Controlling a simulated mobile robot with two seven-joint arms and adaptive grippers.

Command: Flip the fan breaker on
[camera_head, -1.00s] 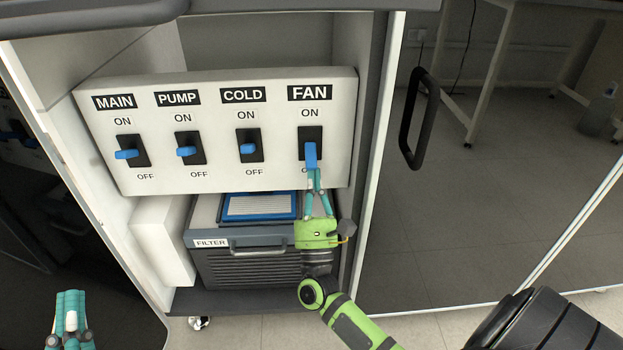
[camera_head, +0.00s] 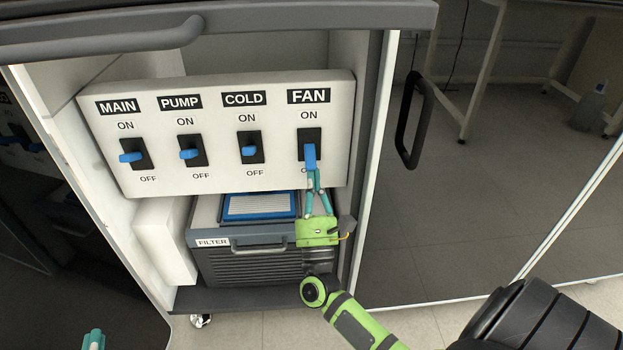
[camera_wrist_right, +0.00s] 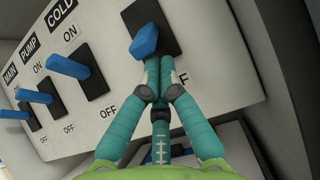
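The fan breaker is a blue lever (camera_head: 310,155) on a black plate under the FAN label (camera_head: 308,96), at the right end of the white panel. Its lever hangs low, toward the OFF side. My right gripper (camera_head: 315,178) is just below the lever, fingertips together at its lower end. In the right wrist view the teal fingers (camera_wrist_right: 158,75) are closed against each other, touching or almost touching the blue lever (camera_wrist_right: 146,42) from below; nothing shows between them. My left gripper (camera_head: 93,340) shows only as a teal fingertip at the bottom left edge.
The MAIN (camera_head: 131,157), PUMP (camera_head: 189,154) and COLD (camera_head: 249,150) levers stand left of the fan breaker. Below is the filter drawer (camera_head: 250,262) with a blue-framed filter (camera_head: 260,205). A black door handle (camera_head: 415,120) is to the right.

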